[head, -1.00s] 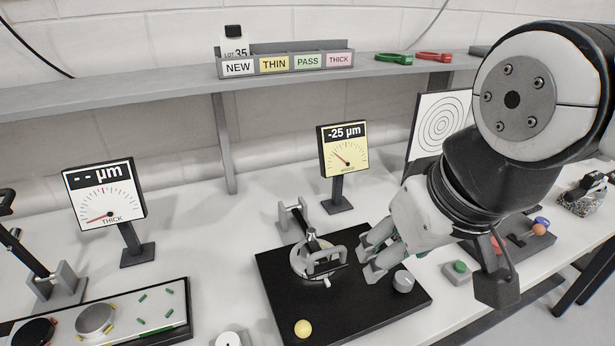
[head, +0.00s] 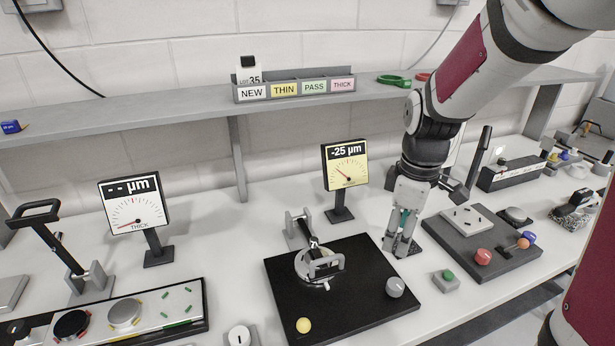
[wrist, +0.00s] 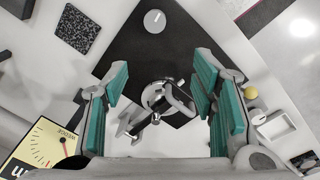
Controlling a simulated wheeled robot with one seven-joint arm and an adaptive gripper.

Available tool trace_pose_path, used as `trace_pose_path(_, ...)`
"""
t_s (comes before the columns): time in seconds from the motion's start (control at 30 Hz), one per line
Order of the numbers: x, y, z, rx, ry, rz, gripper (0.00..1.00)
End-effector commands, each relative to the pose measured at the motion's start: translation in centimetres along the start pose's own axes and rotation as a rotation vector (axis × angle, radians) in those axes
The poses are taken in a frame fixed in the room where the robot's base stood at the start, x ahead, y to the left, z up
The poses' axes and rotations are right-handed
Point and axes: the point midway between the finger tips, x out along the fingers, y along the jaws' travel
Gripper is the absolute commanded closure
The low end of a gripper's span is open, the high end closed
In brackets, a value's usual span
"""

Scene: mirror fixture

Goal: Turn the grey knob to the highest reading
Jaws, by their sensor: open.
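The grey knob (head: 396,287) stands at the right corner of a black plate (head: 350,305). In the wrist view the knob (wrist: 154,21) is at the top, beyond my fingertips, with a light mark on its top. The yellow gauge (head: 345,165) behind the plate reads -25 µm, its needle pointing up and left; part of it shows in the wrist view (wrist: 45,145). My gripper (head: 401,250) points down behind the knob, apart from it. In the wrist view my gripper (wrist: 160,78) has its teal-padded fingers wide apart with nothing held between them.
Farther right is a dark board (head: 485,245) with a red knob. A white gauge (head: 135,205) stands left.

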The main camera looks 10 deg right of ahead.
Motion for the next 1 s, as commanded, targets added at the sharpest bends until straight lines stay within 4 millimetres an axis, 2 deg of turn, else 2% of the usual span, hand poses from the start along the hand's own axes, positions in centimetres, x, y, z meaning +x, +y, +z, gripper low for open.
trace_pose_path(0.2, 2.5, 1.5, 1.4, -0.122, -0.025, -0.050, 0.47)
trace_pose_path(0.47, 4.7, 1.6, 1.5, -0.144, -0.029, -0.061, 0.47)
trace_pose_path(1.0, 14.5, 1.0, 1.9, -0.143, -0.030, -0.059, 0.47)
